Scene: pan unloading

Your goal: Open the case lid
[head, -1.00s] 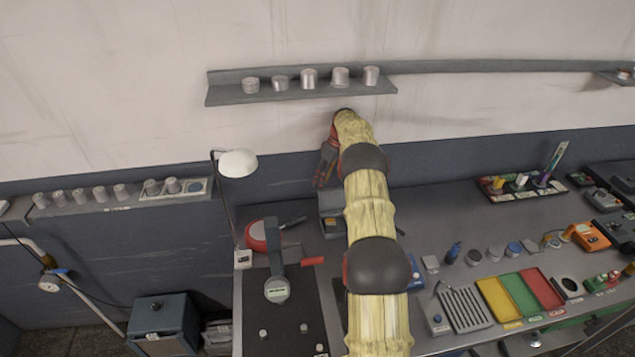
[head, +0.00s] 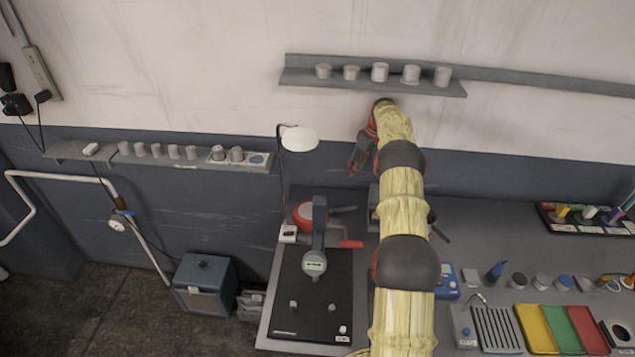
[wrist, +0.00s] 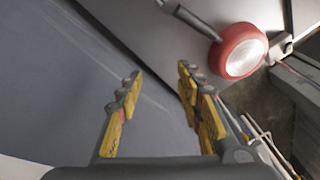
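My gripper (head: 357,162) is raised in front of the wall, below the cup shelf and above the table's back left part. In the wrist view its yellow-padded fingers (wrist: 160,75) are spread apart with nothing between them. A small grey box (head: 374,196) stands on the table below and right of the gripper in the head view. My arm hides most of it, so I cannot tell whether it is the case or how its lid stands. No case shows clearly in the wrist view.
A red pan (wrist: 240,50) lies near the table's back left corner, beside a desk lamp (head: 299,139). A gauge on a stand (head: 314,262) rises from a black board. A wall shelf (head: 372,83) with several cups is above my gripper. A blue-grey cabinet (head: 204,283) stands on the floor.

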